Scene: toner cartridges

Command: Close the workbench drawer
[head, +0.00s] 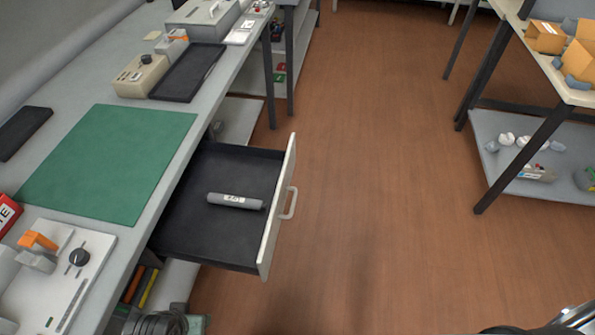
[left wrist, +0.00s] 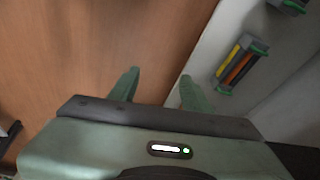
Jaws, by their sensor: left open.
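The workbench drawer (head: 180,215) stands pulled out from under the bench in the head view. Its pale front panel (head: 277,215) has a handle (head: 289,203) facing right. A grey cylinder with a white label (head: 235,201) lies inside on the dark drawer floor. In the left wrist view my left gripper (left wrist: 158,90) is open, with two green fingers apart and nothing between them. The wrist view shows floor and a pale shelf beyond the fingers; the drawer does not show there. My right gripper is not identifiable in any view.
The workbench (head: 225,80) carries a green mat (head: 110,160) and several devices. Below the drawer are coloured items (head: 140,285); similar ones in a holder (left wrist: 240,66) show in the wrist view. The brown floor (head: 380,180) right of the drawer is clear. Another table (head: 545,60) stands at right.

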